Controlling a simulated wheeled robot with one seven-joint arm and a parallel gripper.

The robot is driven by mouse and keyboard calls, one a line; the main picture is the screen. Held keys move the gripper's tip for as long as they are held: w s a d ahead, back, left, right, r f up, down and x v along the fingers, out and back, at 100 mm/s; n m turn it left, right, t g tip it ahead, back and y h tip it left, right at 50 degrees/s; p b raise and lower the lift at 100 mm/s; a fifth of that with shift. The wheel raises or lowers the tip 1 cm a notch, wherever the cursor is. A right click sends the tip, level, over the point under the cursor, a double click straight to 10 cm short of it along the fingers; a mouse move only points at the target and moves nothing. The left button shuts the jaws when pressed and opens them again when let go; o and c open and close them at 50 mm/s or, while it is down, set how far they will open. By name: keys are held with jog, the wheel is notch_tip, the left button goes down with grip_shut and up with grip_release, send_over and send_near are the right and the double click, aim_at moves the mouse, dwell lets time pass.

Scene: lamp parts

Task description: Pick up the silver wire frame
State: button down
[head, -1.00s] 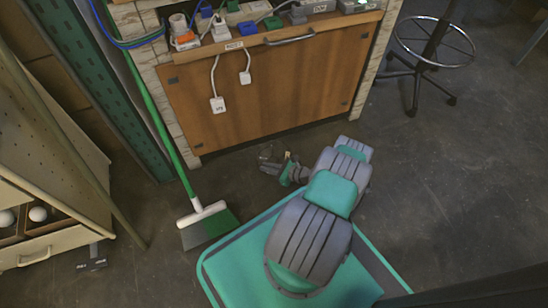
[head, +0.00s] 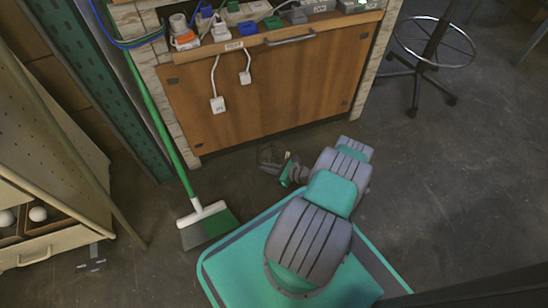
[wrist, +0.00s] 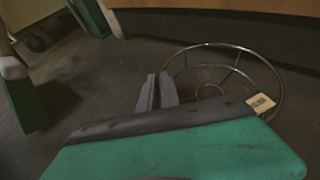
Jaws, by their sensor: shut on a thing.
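The silver wire frame is a thin round ring with inner spokes (wrist: 281,92) and a small pale tag (wrist: 261,103) at its right side. In the wrist view it lies just past and to the right of my fingertips. In the head view it is small and dim, a thin loop (head: 266,153) by the cabinet's foot. My gripper (wrist: 157,90) is shut on the frame at the ring's left side. It also shows in the head view (head: 287,168), low near the floor. The exact contact is hard to see, and my wrist hides the frame's near edge.
A wooden cabinet (head: 270,95) with sockets and plugs on top stands just behind the frame. A green-handled broom (head: 202,216) leans at the left, near a drawer unit (head: 50,245). A wheeled stool (head: 430,65) stands at the right. The floor (head: 440,180) at the right is clear.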

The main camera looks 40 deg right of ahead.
dwell(0.3)
notch_tip(320, 180, up, 4)
jog(key=shift+f+p, duration=0.1)
jog(key=shift+p, duration=1.15)
jog(key=s+d, duration=0.2)
jog(key=s, duration=0.3)
jog(key=s+d, duration=0.3)
jog(key=s, duration=0.2)
jog(key=s+d, duration=0.3)
jog(key=s, duration=0.1)
jog(key=shift+s+f, duration=0.2)
jog(key=shift+s, duration=0.2)
jog(key=shift+s+d, duration=0.25)
jog(key=shift+s, duration=0.35)
jog(key=shift+r, duration=0.1)
